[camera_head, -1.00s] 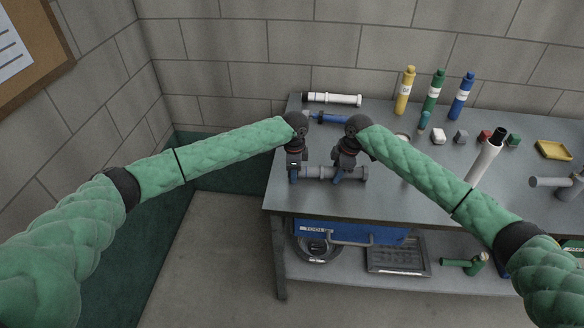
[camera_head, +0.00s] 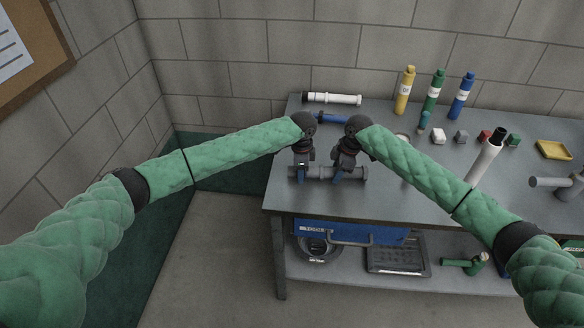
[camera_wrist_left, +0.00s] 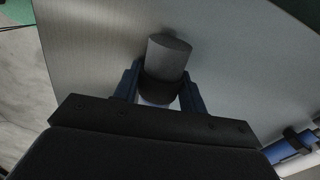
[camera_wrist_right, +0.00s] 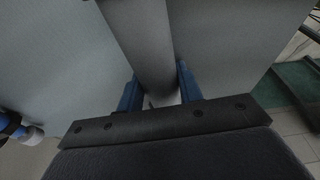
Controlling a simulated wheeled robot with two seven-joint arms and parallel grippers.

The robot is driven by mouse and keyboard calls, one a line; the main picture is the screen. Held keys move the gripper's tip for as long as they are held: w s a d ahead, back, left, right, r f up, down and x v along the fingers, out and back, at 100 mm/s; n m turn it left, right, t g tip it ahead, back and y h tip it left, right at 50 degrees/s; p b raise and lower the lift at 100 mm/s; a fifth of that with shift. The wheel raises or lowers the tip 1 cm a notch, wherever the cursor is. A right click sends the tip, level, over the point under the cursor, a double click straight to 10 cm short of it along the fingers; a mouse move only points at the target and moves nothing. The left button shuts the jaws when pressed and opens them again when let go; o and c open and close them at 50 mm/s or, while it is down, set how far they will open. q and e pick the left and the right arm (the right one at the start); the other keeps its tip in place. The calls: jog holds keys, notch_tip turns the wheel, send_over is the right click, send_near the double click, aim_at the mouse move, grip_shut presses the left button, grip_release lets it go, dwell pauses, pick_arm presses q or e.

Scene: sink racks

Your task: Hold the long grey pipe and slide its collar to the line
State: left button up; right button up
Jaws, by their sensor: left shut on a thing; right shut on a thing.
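The long grey pipe (camera_head: 320,171) lies sideways near the front left of the bench. My right gripper (camera_head: 338,177) is shut on the pipe right of its middle; the pipe also runs between its fingers in the right wrist view (camera_wrist_right: 145,40). My left gripper (camera_head: 302,178) is near the pipe's left end, shut around the dark collar (camera_wrist_left: 160,88). In the left wrist view the lighter bare pipe end (camera_wrist_left: 168,56) sticks out beyond the collar. I cannot make out the line on the pipe; the grippers may hide it.
A white pipe (camera_head: 335,99) and a blue piece (camera_head: 332,118) lie behind. Yellow (camera_head: 404,92), green (camera_head: 433,92) and blue (camera_head: 461,97) bottles stand at the back. A white tube (camera_head: 485,158) stands right of my right forearm. The bench's front edge is close to the pipe.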

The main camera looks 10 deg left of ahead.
pick_arm(q)
jog(key=o, duration=0.9)
jog(key=shift+o, duration=0.2)
jog(key=shift+r, duration=3.55)
pick_arm(e)
jog(key=o, duration=1)
jog(key=v, duration=1.2)
